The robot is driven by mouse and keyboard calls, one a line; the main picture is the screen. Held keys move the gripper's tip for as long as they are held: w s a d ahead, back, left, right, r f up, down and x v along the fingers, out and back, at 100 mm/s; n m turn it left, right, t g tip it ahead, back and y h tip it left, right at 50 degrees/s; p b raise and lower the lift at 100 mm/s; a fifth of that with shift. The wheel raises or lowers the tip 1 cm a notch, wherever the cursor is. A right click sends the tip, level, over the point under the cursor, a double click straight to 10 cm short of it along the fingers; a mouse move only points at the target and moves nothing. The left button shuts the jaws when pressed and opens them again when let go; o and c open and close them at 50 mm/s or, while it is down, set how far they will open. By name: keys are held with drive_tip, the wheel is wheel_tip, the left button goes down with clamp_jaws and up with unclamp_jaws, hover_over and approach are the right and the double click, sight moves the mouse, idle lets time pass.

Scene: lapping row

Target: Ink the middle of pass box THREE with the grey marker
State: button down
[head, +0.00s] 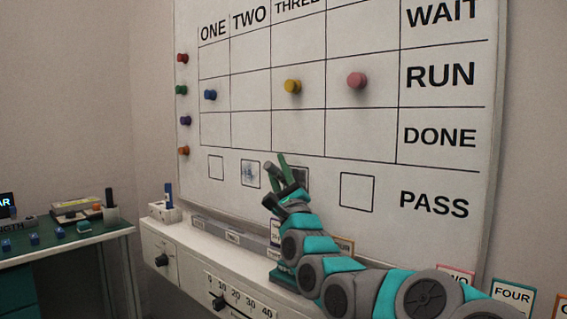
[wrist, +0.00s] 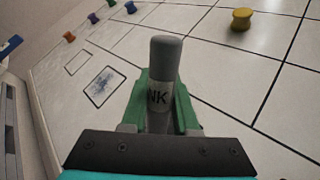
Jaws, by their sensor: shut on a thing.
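My gripper (head: 279,168) is shut on the grey marker (wrist: 165,62), in front of the whiteboard's lower row. In the wrist view, the marker stands between the green fingers with a label reading "NK". Pass box THREE (head: 303,178) is just right of and behind the fingers in the head view, partly covered by them. Its visible part looks dark grey; I cannot tell ink from shadow. The marker and gripper hide that box in the wrist view. I cannot tell whether the marker touches the whiteboard (head: 330,140).
Pass box TWO (head: 250,174) holds a blue scribble; pass box ONE (head: 216,167) and the rightmost box (head: 357,191) look empty. Yellow (head: 292,87), pink (head: 357,80) and blue (head: 210,95) magnets sit on the grid. A ledge (head: 190,235) runs below the board.

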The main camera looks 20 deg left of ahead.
drive_tip(key=shift+w+a, duration=0.2)
drive_tip(key=shift+a, duration=0.2)
drive_tip(key=s+a, duration=0.2)
drive_tip(key=s, duration=0.3)
drive_tip(key=shift+s, duration=0.3)
drive_tip(key=shift+s+a, duration=0.1)
drive_tip(key=shift+a, duration=0.05)
drive_tip(key=s, duration=0.1)
drive_tip(key=s+a+p, duration=0.1)
drive_tip(key=shift+s, duration=0.3)
idle(0.3)
drive_tip(key=shift+w, duration=0.15)
idle(0.5)
drive_tip(key=w+d+b, duration=0.2)
drive_tip(key=w, duration=0.4)
drive_tip(key=shift+w+d, duration=0.3)
drive_tip(key=shift+d, duration=0.1)
